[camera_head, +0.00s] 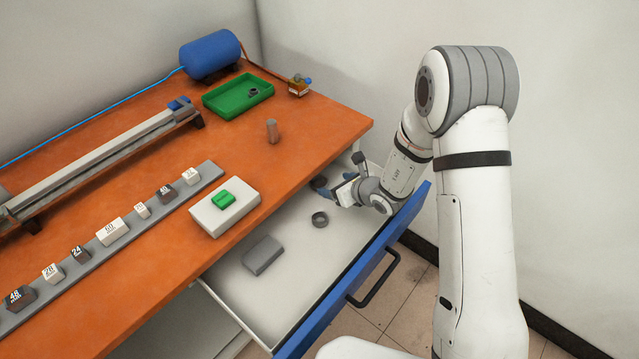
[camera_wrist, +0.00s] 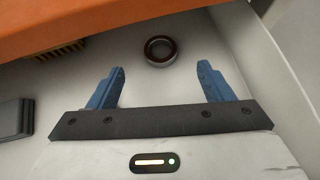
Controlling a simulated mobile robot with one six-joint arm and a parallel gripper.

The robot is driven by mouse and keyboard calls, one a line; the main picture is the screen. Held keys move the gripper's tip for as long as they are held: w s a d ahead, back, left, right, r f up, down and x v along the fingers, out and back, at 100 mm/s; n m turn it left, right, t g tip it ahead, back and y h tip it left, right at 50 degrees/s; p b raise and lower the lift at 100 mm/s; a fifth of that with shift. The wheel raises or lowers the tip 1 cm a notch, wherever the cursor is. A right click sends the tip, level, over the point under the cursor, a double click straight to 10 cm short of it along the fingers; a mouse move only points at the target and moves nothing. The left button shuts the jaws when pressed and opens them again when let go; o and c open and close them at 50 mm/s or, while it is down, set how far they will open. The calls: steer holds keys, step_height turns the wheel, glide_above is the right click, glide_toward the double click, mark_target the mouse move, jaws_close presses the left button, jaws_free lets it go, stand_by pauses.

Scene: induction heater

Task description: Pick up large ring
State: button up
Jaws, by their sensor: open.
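The open drawer (camera_head: 290,275) holds two dark rings. One ring (camera_head: 320,219) lies on the drawer floor in front of my gripper. Another ring (camera_head: 319,182) is farther back, close to my fingertips and partly hidden. I cannot tell for sure which is the large ring. My gripper (camera_head: 327,194) is low over the drawer's back right part, open and empty. In the wrist view, a ring (camera_wrist: 160,51) with a reddish-brown inside lies flat just beyond the gap between the blue fingertips of my gripper (camera_wrist: 161,68), apart from both.
A grey block (camera_head: 262,255) lies in the drawer; a dark block shows in the wrist view (camera_wrist: 13,118). The orange tabletop (camera_head: 310,140) overhangs the drawer's back. The drawer's blue front (camera_head: 350,275) and side wall are close to my arm.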

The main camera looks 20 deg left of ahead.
mark_target(315, 181)
steer(key=x, duration=0.8)
steer(key=shift+s+d+f+p, duration=0.1)
steer(key=shift+d+f+p, duration=0.05)
steer(key=shift+f+p, duration=0.15)
steer(key=shift+c, duration=0.4)
steer(key=c, duration=1.1)
